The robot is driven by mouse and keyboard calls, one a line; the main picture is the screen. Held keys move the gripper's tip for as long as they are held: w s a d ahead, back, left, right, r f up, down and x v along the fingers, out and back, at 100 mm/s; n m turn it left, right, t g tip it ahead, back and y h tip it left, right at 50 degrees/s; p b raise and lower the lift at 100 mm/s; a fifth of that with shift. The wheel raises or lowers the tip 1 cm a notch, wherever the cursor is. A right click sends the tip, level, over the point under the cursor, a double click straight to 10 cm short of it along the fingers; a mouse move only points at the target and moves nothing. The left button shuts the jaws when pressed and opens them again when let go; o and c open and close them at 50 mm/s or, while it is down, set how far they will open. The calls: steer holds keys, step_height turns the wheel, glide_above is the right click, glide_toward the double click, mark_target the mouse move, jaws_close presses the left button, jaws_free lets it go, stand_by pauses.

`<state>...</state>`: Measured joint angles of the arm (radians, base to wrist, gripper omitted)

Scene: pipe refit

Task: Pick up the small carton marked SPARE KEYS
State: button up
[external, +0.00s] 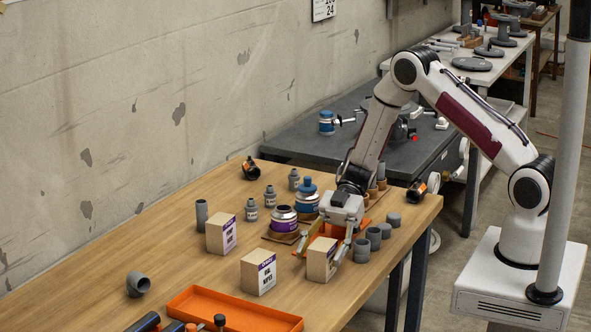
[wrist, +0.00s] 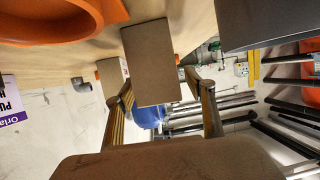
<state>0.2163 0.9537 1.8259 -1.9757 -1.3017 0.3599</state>
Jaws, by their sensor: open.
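Three small tan cartons with white and purple labels stand on the wooden table. One carton (external: 319,261) is at my gripper (external: 322,250), and its label is turned too far to read. In the wrist view a plain brown carton (wrist: 152,62) lies between the two fingers of my gripper (wrist: 163,92), which are open with gaps showing at the sides. A second carton (external: 257,273) stands to its left and a third carton (external: 220,234) farther left. Their print is too small to read surely, so I cannot tell which one says SPARE KEYS.
Grey pipe pieces (external: 362,251) stand close to the right of my gripper. A purple-banded jar (external: 284,221) and a blue-capped bottle (external: 307,197) stand behind it. An orange tray (external: 235,310) lies at the front. The table's left middle is mostly clear.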

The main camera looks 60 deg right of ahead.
stand_by(0.4)
steer(key=c, duration=1.2)
steer(key=shift+r, duration=0.15)
steer(key=shift+r, duration=4.85)
